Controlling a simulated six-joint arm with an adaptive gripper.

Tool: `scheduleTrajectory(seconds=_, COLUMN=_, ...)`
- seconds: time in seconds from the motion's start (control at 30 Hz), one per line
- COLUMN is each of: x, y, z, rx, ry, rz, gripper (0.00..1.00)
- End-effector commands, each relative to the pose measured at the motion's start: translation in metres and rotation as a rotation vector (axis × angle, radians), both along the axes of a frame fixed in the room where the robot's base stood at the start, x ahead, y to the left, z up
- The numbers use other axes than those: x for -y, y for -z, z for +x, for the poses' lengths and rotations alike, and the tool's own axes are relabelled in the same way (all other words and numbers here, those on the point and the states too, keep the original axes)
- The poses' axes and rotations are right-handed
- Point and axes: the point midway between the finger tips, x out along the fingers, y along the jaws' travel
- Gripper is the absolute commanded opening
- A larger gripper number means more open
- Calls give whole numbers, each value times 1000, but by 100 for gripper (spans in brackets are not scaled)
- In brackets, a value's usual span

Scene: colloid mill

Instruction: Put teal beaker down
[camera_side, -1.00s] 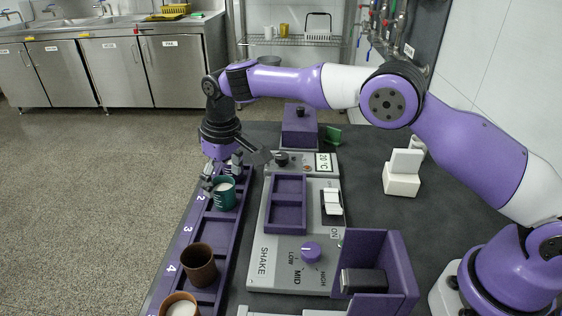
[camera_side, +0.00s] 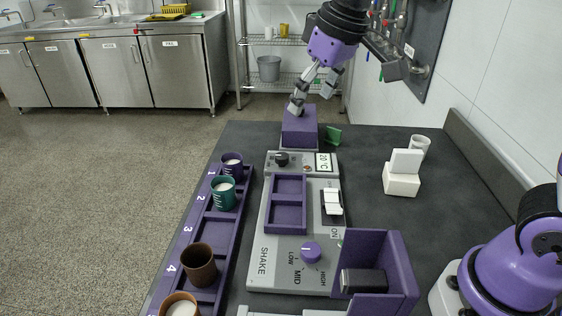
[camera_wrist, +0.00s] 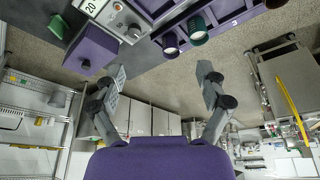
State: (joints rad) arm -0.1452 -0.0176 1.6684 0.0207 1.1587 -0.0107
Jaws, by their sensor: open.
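The teal beaker (camera_side: 223,195) stands upright in the slot marked 2 of the purple rack (camera_side: 212,232), with pale contents inside. It also shows in the wrist view (camera_wrist: 198,31), near the top. My gripper (camera_side: 312,104) is open and empty, high up near the purple box at the far end of the bench, well apart from the beaker. In the wrist view its two fingers (camera_wrist: 163,82) are spread wide with nothing between them.
A purple beaker (camera_side: 232,166) stands in slot 1, a brown one (camera_side: 199,265) at slot 4, another brown one (camera_side: 180,306) nearer. The shaker (camera_side: 290,250) lies right of the rack. A purple box (camera_side: 299,128) stands behind it. White blocks (camera_side: 402,176) stand right.

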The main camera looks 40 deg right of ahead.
Motion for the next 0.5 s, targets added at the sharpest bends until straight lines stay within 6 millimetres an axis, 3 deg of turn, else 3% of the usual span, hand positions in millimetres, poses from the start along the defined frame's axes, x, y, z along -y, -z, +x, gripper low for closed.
scheduleTrajectory(seconds=0.03, x=11, y=0, z=-24, rx=30, ry=25, rz=4, gripper=85)
scheduleTrajectory(seconds=0.2, x=35, y=23, z=-86, rx=107, ry=89, rz=13, gripper=85)
scheduleTrajectory(seconds=0.33, x=43, y=44, z=-115, rx=145, ry=119, rz=15, gripper=85)
scheduleTrajectory(seconds=0.5, x=46, y=57, z=-128, rx=162, ry=135, rz=16, gripper=85)
